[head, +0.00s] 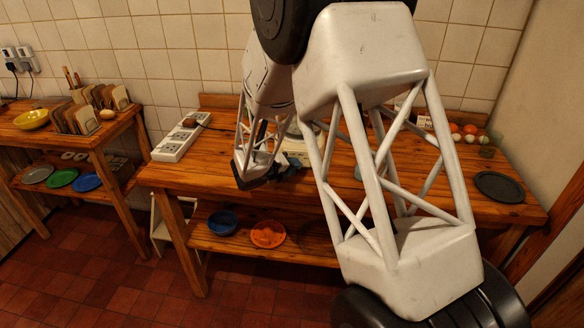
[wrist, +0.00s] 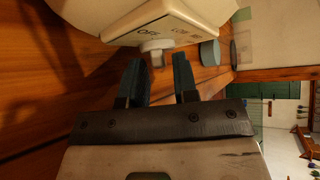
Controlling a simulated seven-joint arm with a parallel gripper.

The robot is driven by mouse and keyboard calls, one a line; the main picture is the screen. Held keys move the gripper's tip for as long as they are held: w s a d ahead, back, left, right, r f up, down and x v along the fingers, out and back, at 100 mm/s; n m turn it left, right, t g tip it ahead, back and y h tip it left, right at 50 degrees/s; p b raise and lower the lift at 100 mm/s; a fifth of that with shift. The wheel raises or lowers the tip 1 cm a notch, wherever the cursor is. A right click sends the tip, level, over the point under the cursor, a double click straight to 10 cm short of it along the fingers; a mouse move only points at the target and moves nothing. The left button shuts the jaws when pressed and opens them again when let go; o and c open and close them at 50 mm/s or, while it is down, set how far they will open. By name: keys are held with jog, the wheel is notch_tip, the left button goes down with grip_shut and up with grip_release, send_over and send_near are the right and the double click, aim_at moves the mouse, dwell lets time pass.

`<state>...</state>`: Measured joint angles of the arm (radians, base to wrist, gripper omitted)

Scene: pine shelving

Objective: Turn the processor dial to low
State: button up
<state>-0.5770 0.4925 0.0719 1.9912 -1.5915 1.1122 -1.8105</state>
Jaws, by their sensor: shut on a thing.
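The processor (wrist: 180,24) is a cream appliance on the wooden counter, tilted in the wrist view. Its front panel has the words OFF and what looks like LOW. The pale dial (wrist: 154,48) sticks out under the OFF marking. I cannot tell which marking it points to. My gripper (wrist: 159,62) has its two dark fingers on either side of the dial, shut on it. In the head view, my gripper (head: 262,172) is at the counter's front, and the processor (head: 297,150) is mostly hidden behind my arm.
A grey cylinder (wrist: 210,52) stands close beside the processor. A white power strip (head: 177,140) lies on the counter (head: 175,176) at left. A dark plate (head: 498,187) lies at right.

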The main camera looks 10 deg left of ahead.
jog(key=shift+m+y, duration=0.3)
jog(key=m+y, duration=0.1)
jog(key=g+y, duration=0.1)
jog(key=shift+d+r+m+y, duration=0.2)
jog(key=shift+d+m+y, duration=0.05)
jog(key=shift+m+y, duration=0.15)
jog(key=shift+d+m+y, duration=0.15)
jog(key=shift+m+y, duration=0.45)
jog(key=shift+y, duration=0.5)
jog(key=o, duration=0.6)
jog(key=shift+r, duration=0.1)
jog(key=shift+v, duration=3.9)
